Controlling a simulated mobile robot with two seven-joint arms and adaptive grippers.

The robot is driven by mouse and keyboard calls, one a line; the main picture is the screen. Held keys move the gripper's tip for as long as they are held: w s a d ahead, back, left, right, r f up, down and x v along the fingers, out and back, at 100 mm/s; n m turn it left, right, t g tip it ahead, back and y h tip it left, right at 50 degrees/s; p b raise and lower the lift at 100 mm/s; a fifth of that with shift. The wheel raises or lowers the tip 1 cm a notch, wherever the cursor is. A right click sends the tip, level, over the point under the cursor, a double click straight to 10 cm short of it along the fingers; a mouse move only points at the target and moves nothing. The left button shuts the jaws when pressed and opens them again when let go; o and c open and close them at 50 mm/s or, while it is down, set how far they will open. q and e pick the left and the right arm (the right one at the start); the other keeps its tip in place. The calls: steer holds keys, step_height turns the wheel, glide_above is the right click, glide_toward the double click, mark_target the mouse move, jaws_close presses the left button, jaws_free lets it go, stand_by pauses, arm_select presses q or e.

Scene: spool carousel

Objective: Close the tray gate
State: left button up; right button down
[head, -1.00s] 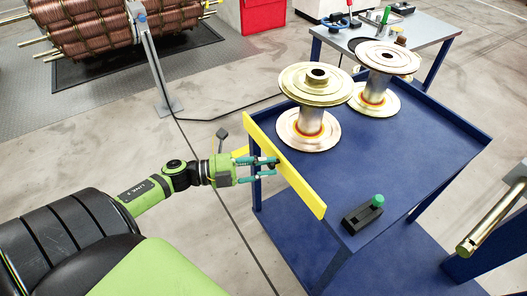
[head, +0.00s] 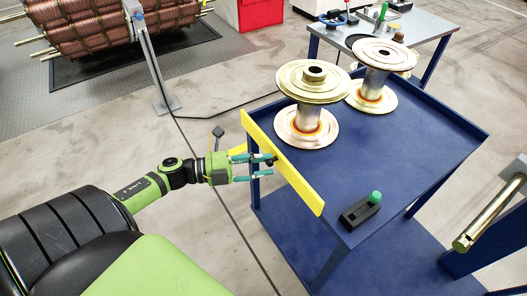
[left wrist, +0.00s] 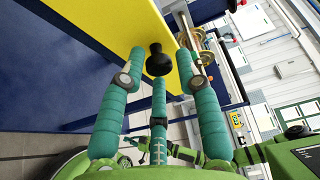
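The tray gate is a long yellow plate (head: 285,165) standing upright along the left edge of the blue tray cart (head: 400,170). In the left wrist view the yellow gate (left wrist: 115,22) fills the upper left and carries a black knob (left wrist: 158,62). My left gripper (head: 262,167) is beside the gate's outer face, fingers pointing at it. In the left wrist view its teal fingers (left wrist: 160,75) are spread around the knob with small gaps showing. The latch details are hidden.
Two metal spools (head: 307,120) (head: 375,85) stand on the tray. A black block with a green knob (head: 362,209) sits near its front corner. A grey workbench (head: 420,30) stands behind. A metal rod (head: 490,215) is at the right. The floor left of the cart is mostly clear.

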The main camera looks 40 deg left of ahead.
arm_select(q)
steer(key=v, duration=1.1)
steer(key=shift+s, duration=0.15)
arm_select(e)
steer(key=shift+d, duration=0.1)
